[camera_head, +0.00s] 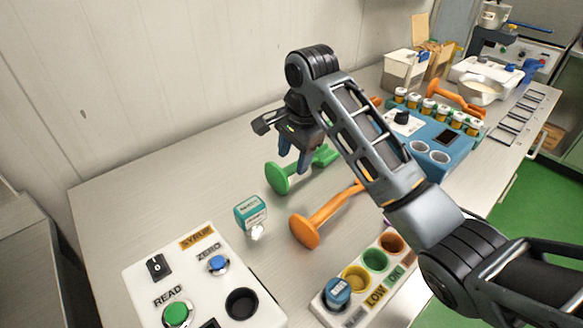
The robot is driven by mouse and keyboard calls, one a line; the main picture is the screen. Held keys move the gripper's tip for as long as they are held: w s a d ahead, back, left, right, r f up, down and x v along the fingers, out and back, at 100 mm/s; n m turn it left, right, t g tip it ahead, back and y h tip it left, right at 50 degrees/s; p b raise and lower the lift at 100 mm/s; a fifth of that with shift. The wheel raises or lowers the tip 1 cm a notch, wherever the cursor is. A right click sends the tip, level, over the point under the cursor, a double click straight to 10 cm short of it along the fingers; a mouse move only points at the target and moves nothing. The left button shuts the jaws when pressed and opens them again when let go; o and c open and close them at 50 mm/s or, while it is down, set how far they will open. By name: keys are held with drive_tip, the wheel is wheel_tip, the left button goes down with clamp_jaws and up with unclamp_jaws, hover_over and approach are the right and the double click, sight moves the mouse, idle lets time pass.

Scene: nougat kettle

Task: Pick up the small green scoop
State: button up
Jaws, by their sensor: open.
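The small green scoop (279,178) lies on the grey table, its round end to the left and its handle running right, behind my gripper and arm. Part of the handle is hidden by my fingers and arm link. My gripper (294,159) is open and points down, with dark fingers just above or beside the green scoop's handle. From this one view I cannot tell how high the fingertips are, or whether they touch it.
A larger orange scoop (305,231) lies close in front. The white SYRUP panel (140,283) and a coloured-cup rack (407,262) are in front. A blue tray (447,166) with jars stands right. Bare table lies at left.

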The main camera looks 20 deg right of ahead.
sight(290, 167)
drive_tip(key=shift+w+a+f+p, duration=0.15)
drive_tip(key=shift+w+f+p, duration=0.05)
drive_tip(key=shift+f, duration=1)
drive_tip(key=shift+w+a+f+p, duration=0.15)
drive_tip(key=shift+f, duration=1)
drive_tip(key=shift+c, duration=0.3)
clamp_jaws()
